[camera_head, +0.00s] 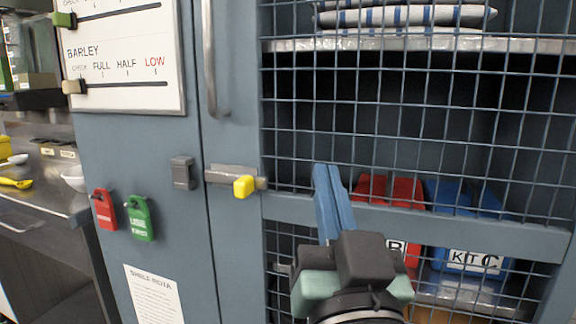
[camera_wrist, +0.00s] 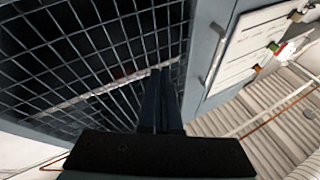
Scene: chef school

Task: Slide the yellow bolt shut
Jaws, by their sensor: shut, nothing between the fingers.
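The bolt's yellow knob (camera_head: 244,187) sits at the right part of a grey metal bolt body (camera_head: 222,173) on the mesh door's frame. A short grey end sticks out to the right of the knob. A dark grey keeper (camera_head: 182,173) is fixed on the panel to the left, with a visible gap between it and the bolt body. My gripper (camera_head: 327,168) has its blue fingers closed together and empty, in front of the mesh to the right of the knob and apart from it. The wrist view shows the fingers (camera_wrist: 156,73) against the mesh; the bolt is not visible there.
A long vertical handle (camera_head: 215,100) stands above the bolt. Red (camera_head: 104,209) and green (camera_head: 140,217) padlocks hang at the lower left. Behind the mesh are red (camera_head: 395,192) and blue (camera_head: 465,198) kit boxes. A steel counter (camera_head: 40,195) lies at the far left.

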